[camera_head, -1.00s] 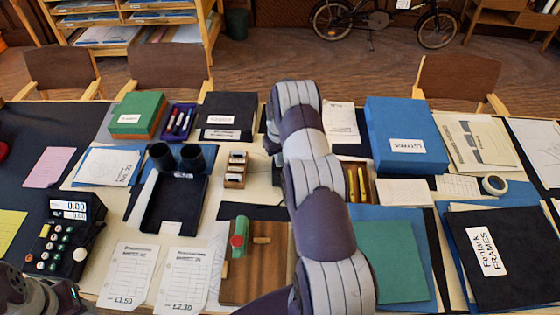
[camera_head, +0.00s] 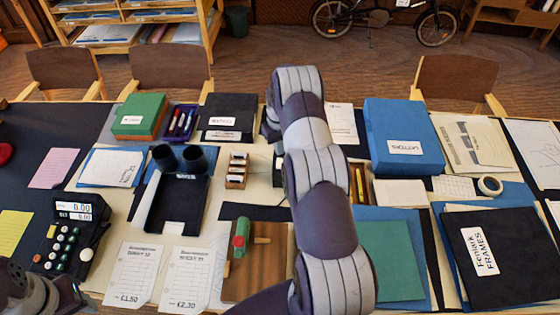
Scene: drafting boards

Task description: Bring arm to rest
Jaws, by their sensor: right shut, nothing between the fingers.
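My right arm (camera_head: 322,190) rises from the bottom middle over the table and bends over at the top. My right gripper (camera_head: 279,160) is mostly hidden behind its own arm, near the middle of the table. It is shut and empty.
The table is crowded. A blue box (camera_head: 403,138) and black folder (camera_head: 500,256) lie right of my right arm. A wooden board (camera_head: 262,279) with a green-headed tool, a black tray (camera_head: 178,205) and a calculator (camera_head: 72,238) lie left. Chairs stand behind.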

